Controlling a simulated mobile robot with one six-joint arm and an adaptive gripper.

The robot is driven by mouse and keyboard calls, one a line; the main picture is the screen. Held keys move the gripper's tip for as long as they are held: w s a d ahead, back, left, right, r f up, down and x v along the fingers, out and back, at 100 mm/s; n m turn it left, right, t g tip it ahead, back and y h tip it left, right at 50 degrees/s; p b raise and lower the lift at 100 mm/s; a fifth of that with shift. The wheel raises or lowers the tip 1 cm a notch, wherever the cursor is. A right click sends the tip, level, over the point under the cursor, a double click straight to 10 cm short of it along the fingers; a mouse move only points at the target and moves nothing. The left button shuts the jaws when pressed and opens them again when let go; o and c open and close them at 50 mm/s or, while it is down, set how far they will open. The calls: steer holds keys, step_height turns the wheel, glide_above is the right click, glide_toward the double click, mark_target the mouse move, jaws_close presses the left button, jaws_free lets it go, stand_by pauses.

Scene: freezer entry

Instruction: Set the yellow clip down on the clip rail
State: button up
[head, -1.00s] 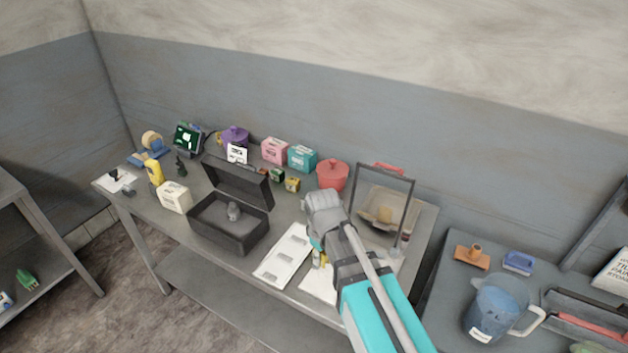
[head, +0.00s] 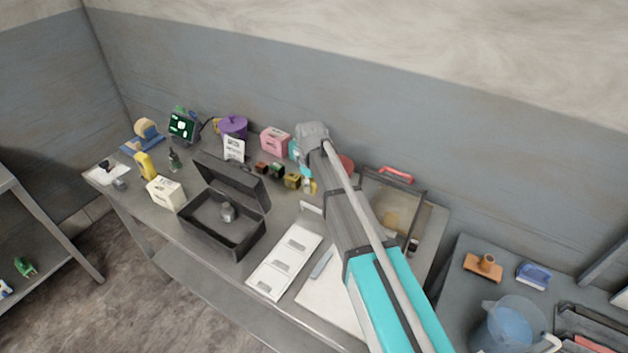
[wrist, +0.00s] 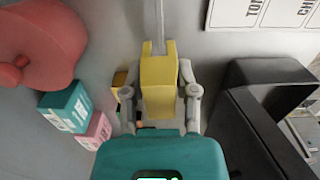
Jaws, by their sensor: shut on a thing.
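The yellow clip (wrist: 158,82) is between the fingers of my gripper (wrist: 160,92), which is shut on it. In the head view, part of the clip (head: 309,186) shows below my wrist. A pale narrow strip (wrist: 158,22), which looks like the clip rail, runs from beyond the clip to the top of the wrist view. In the head view, a short pale strip (head: 311,207) shows near the clip. The clip overlaps the strip's near end in the wrist view. I cannot tell whether they touch.
Small red-brown, green and olive blocks (head: 293,181) stand left of the clip. An open black case (head: 222,225) lies front left. A labelled white tray (head: 285,262) lies in front. A red pot (wrist: 40,40), a teal box (wrist: 66,106) and a pink box (head: 275,141) stand close behind.

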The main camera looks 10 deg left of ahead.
steer(key=shift+f, duration=0.2)
stand_by(0.3)
steer(key=shift+f+b, duration=2.2)
steer(key=shift+b, duration=0.2)
steer(key=shift+d+f+b, duration=0.1)
steer(key=shift+f+b, duration=1.65)
stand_by(0.3)
steer(key=o, duration=1)
steer(key=shift+r, duration=0.25)
